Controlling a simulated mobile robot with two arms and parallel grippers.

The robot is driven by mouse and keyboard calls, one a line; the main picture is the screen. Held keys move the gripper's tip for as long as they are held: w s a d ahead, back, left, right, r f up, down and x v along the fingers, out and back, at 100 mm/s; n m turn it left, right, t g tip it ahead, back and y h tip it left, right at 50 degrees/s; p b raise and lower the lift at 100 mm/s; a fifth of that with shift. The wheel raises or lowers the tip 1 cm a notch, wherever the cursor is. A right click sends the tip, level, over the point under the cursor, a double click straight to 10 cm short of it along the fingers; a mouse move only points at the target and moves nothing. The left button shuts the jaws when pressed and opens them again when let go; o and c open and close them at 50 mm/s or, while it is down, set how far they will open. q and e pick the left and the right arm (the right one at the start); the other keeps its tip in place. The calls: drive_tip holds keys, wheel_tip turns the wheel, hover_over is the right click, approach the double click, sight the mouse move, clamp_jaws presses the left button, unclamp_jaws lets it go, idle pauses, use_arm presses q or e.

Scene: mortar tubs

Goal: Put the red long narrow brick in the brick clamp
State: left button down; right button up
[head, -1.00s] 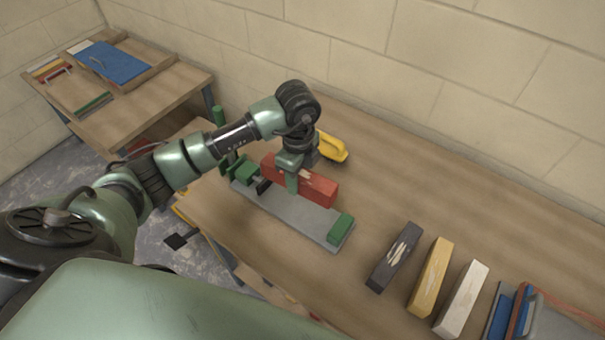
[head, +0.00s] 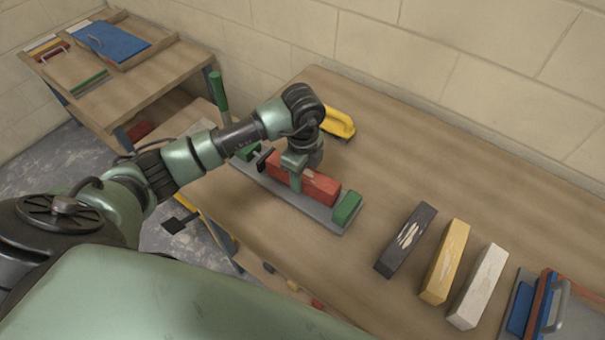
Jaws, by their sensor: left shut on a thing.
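The red long narrow brick (head: 318,188) is in the brick clamp, between the green end block at right and the green screw end at left. It lies along the grey base plate of the brick clamp (head: 326,220). Its right end is close to the green block; I cannot tell whether they touch. My left gripper (head: 296,181) is shut on the red brick near its middle, from above. The gripper hides part of the brick's left half. My right gripper is not in view.
A black brick (head: 406,240), a yellow brick (head: 444,262) and a white brick (head: 478,287) lie to the right on the table. A yellow-handled tool (head: 338,123) lies behind my gripper. Blue and red tools (head: 540,305) are at the right edge. A side table (head: 150,65) stands far left.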

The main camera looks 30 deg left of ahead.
use_arm(q)
drive_tip(key=shift+f+b, duration=0.3)
drive_tip(key=shift+f, duration=0.1)
idle(0.5)
drive_tip(key=c, duration=0.8)
unclamp_jaws()
drive_tip(key=shift+o, duration=0.2)
drive_tip(key=shift+s+f, duration=0.1)
wheel_tip(320, 180, up, 8)
drive_tip(key=shift+b, duration=0.55)
